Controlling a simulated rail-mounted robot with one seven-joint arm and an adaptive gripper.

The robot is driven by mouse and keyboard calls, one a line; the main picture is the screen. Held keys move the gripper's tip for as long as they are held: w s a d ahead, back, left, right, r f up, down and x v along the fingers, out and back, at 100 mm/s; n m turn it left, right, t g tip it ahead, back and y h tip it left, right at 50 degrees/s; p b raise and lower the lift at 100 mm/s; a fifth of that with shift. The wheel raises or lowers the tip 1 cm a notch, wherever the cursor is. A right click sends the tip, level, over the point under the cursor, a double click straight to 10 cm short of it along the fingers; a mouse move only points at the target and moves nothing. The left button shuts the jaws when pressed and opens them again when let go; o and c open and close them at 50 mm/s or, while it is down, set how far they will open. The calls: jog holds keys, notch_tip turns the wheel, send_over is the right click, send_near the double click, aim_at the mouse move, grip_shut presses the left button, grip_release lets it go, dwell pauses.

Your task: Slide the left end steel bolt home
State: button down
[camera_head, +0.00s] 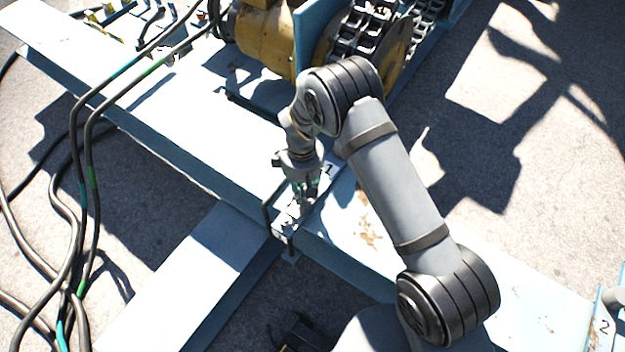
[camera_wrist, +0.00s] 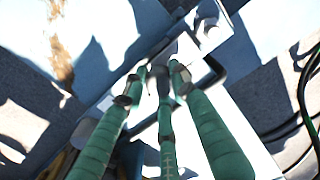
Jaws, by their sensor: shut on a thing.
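My gripper (camera_head: 306,196) reaches down to the light blue beam, beside the dark bracket (camera_head: 268,217) at the beam's edge. Its green fingers (camera_wrist: 160,78) are close together in the wrist view and shut on a small part, apparently the steel bolt. The fingertips mostly hide that part, and how far the bolt is slid in cannot be told. The bracket also shows in the wrist view (camera_wrist: 218,68), just right of the fingertips.
The beam (camera_head: 180,115) runs diagonally under my arm, with a number 1 marked near the gripper. A second beam (camera_head: 190,280) joins it at lower left. Chain machinery (camera_head: 370,30) stands behind. Dark cables (camera_head: 75,180) hang at left.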

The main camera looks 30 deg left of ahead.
jog(key=shift+s+a+r, duration=0.1)
jog(key=shift+s+a, duration=0.25)
jog(key=shift+s, duration=0.05)
jog(key=c, duration=1.7)
grip_release()
jog(key=shift+s, duration=0.1)
jog(key=o, duration=0.3)
jog(key=shift+d, duration=0.1)
jog(key=shift+r, duration=0.1)
notch_tip(320, 180, up, 12)
jog(key=shift+f, duration=0.2)
